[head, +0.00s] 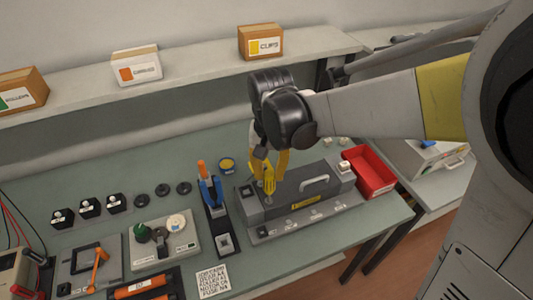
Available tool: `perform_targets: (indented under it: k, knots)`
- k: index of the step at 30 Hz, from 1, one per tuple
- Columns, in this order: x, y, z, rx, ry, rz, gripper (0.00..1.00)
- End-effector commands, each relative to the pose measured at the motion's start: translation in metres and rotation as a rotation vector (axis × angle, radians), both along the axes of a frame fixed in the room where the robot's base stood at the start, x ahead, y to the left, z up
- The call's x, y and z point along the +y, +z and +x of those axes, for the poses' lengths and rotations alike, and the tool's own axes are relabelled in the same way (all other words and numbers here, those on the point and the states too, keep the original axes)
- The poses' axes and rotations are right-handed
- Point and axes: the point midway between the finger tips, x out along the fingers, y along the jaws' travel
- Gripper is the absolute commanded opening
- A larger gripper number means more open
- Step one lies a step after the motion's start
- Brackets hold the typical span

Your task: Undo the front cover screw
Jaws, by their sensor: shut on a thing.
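A grey boxy unit (333,189) with a carry handle and a yellow label stands on the green bench, right of the middle. My gripper (270,170) is above its left part, pointing down. Its yellow fingers are shut on what looks like a yellow-handled screwdriver (269,184). The tool is about upright, and its lower end meets or nearly meets the unit's left top; contact cannot be told. The front cover screw cannot be made out at this size.
A red tray (370,172) sits right of the unit. A stand with blue and orange-handled tools (211,188) is close on the left. Boxes (261,42) stand on the shelf behind. My arm reaches in from the right.

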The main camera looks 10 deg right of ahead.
Motion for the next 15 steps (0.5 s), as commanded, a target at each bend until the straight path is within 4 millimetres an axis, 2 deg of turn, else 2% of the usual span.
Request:
perform_targets:
  k: [5, 7, 15]
  knots:
    - [0.0000, -0.0002, -0.0002, 0.000, 0.011, 0.000, 0.00]
    - [0.0000, -0.0003, -0.0001, 0.000, 0.072, 0.000, 0.00]
    - [-0.0001, -0.0004, 0.0000, 0.000, 0.514, 0.000, 0.00]
